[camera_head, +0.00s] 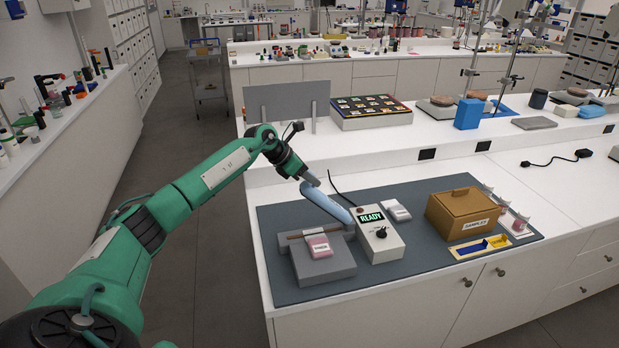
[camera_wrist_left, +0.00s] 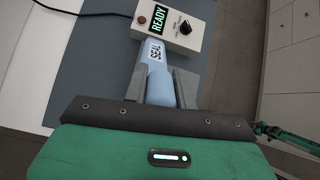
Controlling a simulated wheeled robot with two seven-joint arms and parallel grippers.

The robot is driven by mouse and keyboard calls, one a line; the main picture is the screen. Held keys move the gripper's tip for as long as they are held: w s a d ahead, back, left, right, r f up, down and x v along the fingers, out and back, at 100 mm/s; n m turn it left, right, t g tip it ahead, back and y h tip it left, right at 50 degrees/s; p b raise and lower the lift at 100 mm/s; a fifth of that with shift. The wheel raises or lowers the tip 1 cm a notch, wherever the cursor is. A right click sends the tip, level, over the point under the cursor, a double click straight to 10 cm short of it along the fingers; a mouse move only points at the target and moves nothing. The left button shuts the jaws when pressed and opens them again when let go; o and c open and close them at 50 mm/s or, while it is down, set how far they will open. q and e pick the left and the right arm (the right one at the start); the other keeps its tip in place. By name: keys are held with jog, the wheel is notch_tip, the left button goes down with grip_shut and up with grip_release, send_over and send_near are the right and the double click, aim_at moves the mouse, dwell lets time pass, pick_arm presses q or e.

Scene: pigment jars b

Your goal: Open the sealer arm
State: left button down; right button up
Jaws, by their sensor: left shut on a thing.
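The sealer is a grey base (camera_head: 325,268) at the left of the dark mat, with a pale blue arm (camera_head: 330,205). The blue arm stands raised at a slant above the base, its upper end at my left gripper (camera_head: 309,180). In the left wrist view the blue arm (camera_wrist_left: 155,60), marked "SEAL", lies between the two grey fingers of my left gripper (camera_wrist_left: 161,88), which is shut on it. A pink labelled pouch (camera_head: 318,246) lies on the base, near a brown strip. My right gripper is in neither view.
A control box (camera_head: 380,244) reading "READY" stands right of the base; it also shows in the wrist view (camera_wrist_left: 181,22). A white packet (camera_head: 397,210), a brown samples box (camera_head: 463,213) and small jars stand farther right. A grey panel (camera_head: 287,103) stands behind.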

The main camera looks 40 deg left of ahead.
pick_arm(q)
jog(key=c, duration=1.1)
grip_release()
jog(key=shift+a+r, duration=0.1)
jog(key=shift+r, duration=0.05)
jog(key=b+v, duration=0.6)
jog(key=v, duration=0.7)
jog(key=shift+s+r, duration=0.15)
jog(key=shift+s, duration=0.05)
